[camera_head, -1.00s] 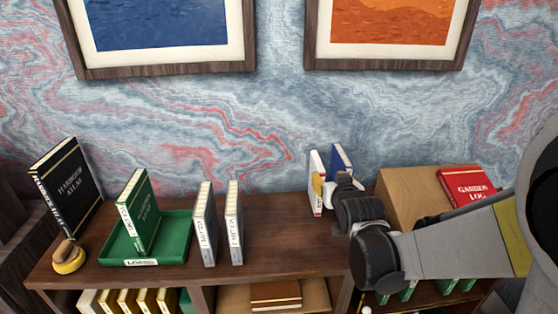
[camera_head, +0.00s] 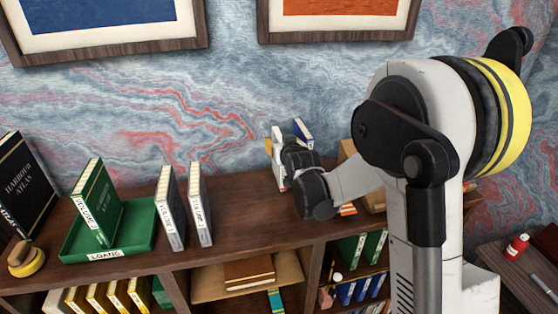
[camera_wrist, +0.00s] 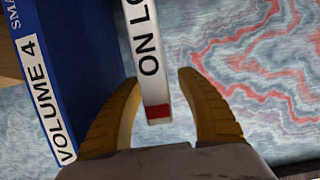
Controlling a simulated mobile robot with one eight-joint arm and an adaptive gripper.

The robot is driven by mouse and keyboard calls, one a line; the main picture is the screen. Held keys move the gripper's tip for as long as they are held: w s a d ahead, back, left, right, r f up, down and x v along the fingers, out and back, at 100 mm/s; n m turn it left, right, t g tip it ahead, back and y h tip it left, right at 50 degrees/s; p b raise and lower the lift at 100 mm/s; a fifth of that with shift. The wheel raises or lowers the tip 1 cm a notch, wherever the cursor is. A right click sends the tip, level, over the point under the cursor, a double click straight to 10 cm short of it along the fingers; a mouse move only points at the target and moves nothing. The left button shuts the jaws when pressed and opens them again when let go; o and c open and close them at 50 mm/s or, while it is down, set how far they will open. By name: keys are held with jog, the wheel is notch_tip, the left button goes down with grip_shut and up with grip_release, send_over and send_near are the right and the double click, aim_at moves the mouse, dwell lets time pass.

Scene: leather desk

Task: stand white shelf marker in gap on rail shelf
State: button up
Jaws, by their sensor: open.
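The white shelf marker (camera_head: 280,181) stands upright near the back of the wooden top, left of a blue book (camera_head: 303,131). In the wrist view the marker (camera_wrist: 153,84) shows black letters reading "ON LO" and a red end; the rest is cut off. My gripper (camera_head: 274,150) is at the marker, partly hidden by my own wrist. In the wrist view my gripper (camera_wrist: 158,80) is open, with one yellow finger on each side of the marker's lower end. I cannot tell whether either finger touches it. A narrow gap shows between two grey volumes (camera_head: 170,208) (camera_head: 200,205).
A green tray (camera_head: 140,238) holds a green book (camera_head: 97,204) at the left. A black atlas (camera_head: 28,190) and a yellow round object (camera_head: 26,260) are farther left. The blue book, "VOLUME 4" (camera_wrist: 42,88), is close to my left finger. The top between the grey volumes and marker is clear.

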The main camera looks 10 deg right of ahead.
grip_shut()
jog(key=shift+r, duration=0.1)
